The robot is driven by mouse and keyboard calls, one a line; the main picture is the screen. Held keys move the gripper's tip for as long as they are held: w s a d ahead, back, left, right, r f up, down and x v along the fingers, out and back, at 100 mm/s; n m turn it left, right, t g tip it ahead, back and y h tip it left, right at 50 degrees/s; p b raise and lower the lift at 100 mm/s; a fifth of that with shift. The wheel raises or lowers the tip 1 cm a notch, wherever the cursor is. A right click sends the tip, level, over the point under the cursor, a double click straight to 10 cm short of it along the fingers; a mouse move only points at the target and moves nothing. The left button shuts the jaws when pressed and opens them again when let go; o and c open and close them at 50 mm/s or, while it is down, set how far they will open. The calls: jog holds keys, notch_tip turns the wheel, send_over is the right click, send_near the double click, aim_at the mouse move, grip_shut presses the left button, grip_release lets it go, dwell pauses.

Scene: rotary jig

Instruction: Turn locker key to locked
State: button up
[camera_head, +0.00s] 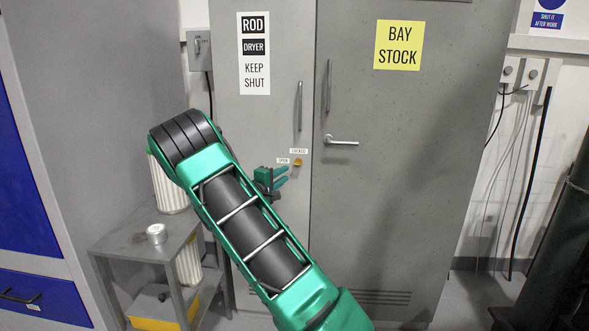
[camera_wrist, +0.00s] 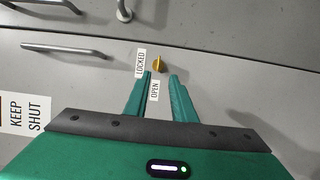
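The small brass-yellow locker key (camera_head: 298,162) sits on the grey left-hand locker door, beside the seam with the door to its right. In the head view the LOCKED label (camera_head: 298,151) is just above it and the OPEN label (camera_head: 283,161) is to its left. The wrist view also shows the key (camera_wrist: 158,63); which label it points at is too small to tell. My gripper (camera_head: 284,175) is open and empty, close to the door. In the wrist view its fingertips (camera_wrist: 161,75) stand apart, with the key just beyond the gap between them.
A long bar handle (camera_head: 299,106) is above the key on the same door. A lever handle (camera_head: 341,140) projects from the BAY STOCK door at right. A grey stand (camera_head: 138,243) with a small metal roll (camera_head: 156,234) is at left.

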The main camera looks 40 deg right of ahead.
jog(key=x, duration=1)
jog(key=shift+w+d, duration=0.3)
jog(key=shift+d, duration=0.05)
jog(key=shift+r, duration=0.1)
